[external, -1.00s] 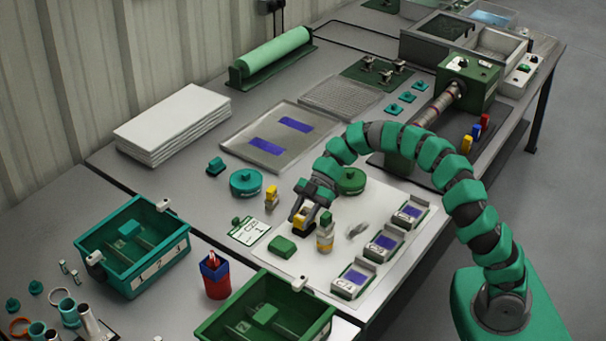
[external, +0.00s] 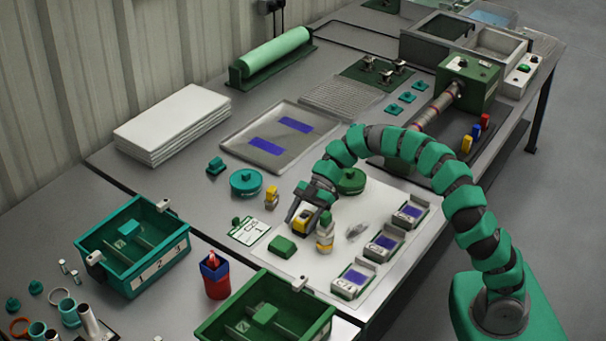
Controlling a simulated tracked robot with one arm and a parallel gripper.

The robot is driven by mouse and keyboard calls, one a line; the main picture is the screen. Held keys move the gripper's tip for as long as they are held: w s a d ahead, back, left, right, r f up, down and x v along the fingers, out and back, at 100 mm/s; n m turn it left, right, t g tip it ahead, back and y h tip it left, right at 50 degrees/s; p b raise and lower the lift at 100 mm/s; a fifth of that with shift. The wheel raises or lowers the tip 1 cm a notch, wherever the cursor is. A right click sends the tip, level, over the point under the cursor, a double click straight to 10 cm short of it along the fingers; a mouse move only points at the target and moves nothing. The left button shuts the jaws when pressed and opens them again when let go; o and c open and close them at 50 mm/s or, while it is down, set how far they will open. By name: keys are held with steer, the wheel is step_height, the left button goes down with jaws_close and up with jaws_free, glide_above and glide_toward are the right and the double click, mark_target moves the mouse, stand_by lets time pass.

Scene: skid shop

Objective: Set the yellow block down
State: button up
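The yellow block (external: 302,222), with dark parts, sits on the white sheet (external: 365,206) near the middle of the bench. My gripper (external: 303,216) points down over it, with its fingers spread around the block. They look apart from its sides, though the near contact is small and hard to make out. The block appears to rest on the sheet.
A small yellow-banded bottle (external: 325,236) stands close to the right of the block. A green block (external: 282,247) lies in front, and a yellow-topped piece (external: 271,196) stands to the left. Small trays (external: 383,245) line the sheet's right edge.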

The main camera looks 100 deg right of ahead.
steer(key=shift+r, duration=0.15)
steer(key=shift+r+p, duration=0.45)
steer(key=shift+p, duration=0.4)
steer(key=p+v, duration=0.2)
steer(key=v, duration=1)
steer(key=shift+p, duration=0.4)
